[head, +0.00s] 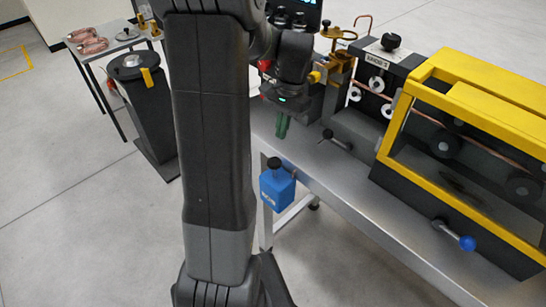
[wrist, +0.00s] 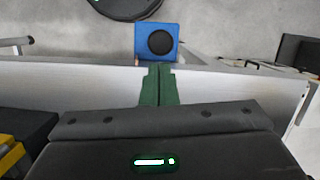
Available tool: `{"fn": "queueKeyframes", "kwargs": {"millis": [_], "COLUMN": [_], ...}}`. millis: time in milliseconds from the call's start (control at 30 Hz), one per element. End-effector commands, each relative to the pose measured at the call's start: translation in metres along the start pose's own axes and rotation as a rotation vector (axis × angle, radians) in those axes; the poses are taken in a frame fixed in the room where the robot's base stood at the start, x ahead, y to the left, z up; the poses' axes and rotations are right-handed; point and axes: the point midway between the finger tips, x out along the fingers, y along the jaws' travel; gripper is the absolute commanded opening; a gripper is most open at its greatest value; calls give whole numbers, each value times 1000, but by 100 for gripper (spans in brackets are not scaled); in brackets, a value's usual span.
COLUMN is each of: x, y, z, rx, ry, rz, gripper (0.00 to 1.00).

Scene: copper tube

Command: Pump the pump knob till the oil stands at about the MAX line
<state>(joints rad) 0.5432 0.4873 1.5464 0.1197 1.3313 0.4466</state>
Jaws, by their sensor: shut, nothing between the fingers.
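The pump is a blue box (head: 278,192) on the near side of the bench, with a black pump knob (head: 274,163) on top. In the wrist view the blue box (wrist: 140,30) and its round black knob (wrist: 160,42) lie just past the fingertips. A small pale mark shows on the box's front in the head view; the oil level and MAX line are too small to read. My gripper (head: 281,135) points down over the bench, above and beyond the knob and apart from it. Its green fingers (wrist: 159,72) are together and empty.
The metal bench (head: 345,210) carries a yellow-framed guard (head: 395,125) and a lever with a blue ball (head: 467,243) at right. A black-knobbed lever (head: 328,134) stands near the gripper. A side table (head: 90,50) and black stand (head: 140,100) are at left. Floor before the pump is clear.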

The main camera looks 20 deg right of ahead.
Motion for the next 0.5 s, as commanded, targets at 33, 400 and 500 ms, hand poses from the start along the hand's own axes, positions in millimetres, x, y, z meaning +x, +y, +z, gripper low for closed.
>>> {"fn": "queueKeyframes", "kwargs": {"millis": [33,400,500], "x": [0,10,20], "y": [0,0,0], "z": [0,-1,-1], "rx": [0,0,0], "ry": [0,0,-1], "rz": [0,0,0], "gripper": [0,0,0]}}
